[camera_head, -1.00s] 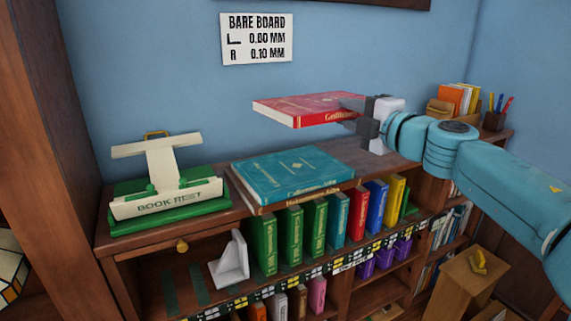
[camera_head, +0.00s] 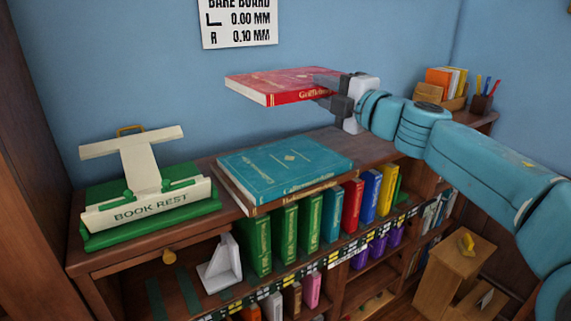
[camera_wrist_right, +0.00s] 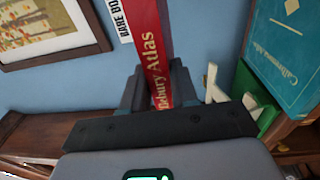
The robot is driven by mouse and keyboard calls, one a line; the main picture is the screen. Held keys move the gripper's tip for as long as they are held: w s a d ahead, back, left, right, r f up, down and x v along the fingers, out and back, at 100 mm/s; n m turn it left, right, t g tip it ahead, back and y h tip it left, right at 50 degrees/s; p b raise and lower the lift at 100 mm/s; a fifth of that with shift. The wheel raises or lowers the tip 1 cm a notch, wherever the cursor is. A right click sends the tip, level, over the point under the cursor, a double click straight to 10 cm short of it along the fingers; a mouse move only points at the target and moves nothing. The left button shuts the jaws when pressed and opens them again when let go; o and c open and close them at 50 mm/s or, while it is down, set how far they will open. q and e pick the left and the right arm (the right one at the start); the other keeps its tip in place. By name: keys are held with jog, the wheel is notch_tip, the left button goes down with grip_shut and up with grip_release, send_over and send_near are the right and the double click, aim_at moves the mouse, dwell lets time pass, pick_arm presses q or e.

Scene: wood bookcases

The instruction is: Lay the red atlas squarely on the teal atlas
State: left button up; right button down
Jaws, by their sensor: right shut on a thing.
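The red atlas (camera_head: 280,83) is held flat in the air above the bookcase top in the head view. My right gripper (camera_head: 335,93) is shut on its right end. A clear gap separates the red atlas from the teal one below. My left gripper is not in view.
A green and cream book rest (camera_head: 148,205) stands left of the teal atlas. A box of books (camera_head: 440,88) and a pencil cup (camera_head: 482,103) stand at the far right. A white bookend (camera_head: 222,265) and several upright books fill the shelf below.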

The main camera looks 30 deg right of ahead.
jog(key=shift+s+d+f+b, duration=0.1)
jog(key=shift+f+b, duration=3.4)
jog(key=shift+f, duration=1.45)
jog(key=shift+s+d+f+b, duration=0.1)
jog(key=shift+f+b, duration=3.35)
jog(key=shift+f, duration=1.45)
jog(key=shift+f, duration=0.2)
jog(key=c, duration=0.9)
grip_release()
jog(key=shift+o, duration=0.2)
jog(key=shift+a, duration=0.1)
